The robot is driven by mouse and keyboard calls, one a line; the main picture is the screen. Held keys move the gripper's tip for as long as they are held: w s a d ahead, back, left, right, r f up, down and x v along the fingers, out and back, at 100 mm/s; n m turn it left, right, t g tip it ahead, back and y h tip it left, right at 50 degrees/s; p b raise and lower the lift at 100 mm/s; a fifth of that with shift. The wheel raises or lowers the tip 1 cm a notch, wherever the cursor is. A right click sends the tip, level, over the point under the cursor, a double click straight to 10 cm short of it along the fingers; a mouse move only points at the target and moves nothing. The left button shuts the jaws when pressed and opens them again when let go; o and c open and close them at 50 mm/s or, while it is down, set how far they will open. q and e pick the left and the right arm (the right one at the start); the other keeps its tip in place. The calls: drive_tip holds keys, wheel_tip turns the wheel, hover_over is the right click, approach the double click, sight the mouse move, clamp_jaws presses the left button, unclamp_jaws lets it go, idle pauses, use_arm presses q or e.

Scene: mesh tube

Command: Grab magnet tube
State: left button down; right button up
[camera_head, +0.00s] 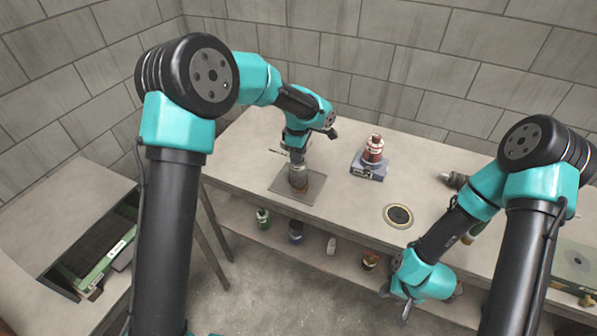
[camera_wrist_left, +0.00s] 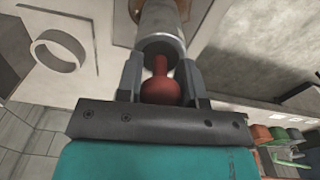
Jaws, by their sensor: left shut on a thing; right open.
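My left gripper (camera_head: 297,158) points down over a square grey plate (camera_head: 314,197) on the workbench. My right gripper (camera_head: 396,294) is open and empty, low at the bench's front side.
A red and white bottle-like object (camera_head: 373,148) stands on a blue-grey block (camera_head: 368,168) right of the plate. A round dark disc with a pale rim (camera_head: 398,216) lies on the bench (camera_head: 345,205). Several containers stand on the shelf below. A brick wall runs behind.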

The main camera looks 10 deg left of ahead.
use_arm(q)
drive_tip(key=shift+r, duration=0.1)
drive_tip(key=shift+r, duration=1.25)
drive_tip(key=s+d+r, duration=0.2)
drive_tip(key=s, duration=1.3)
drive_tip(key=shift+s+d+r, duration=0.15)
drive_tip(key=shift+s+d, duration=0.1)
drive_tip(key=shift+s, duration=0.15)
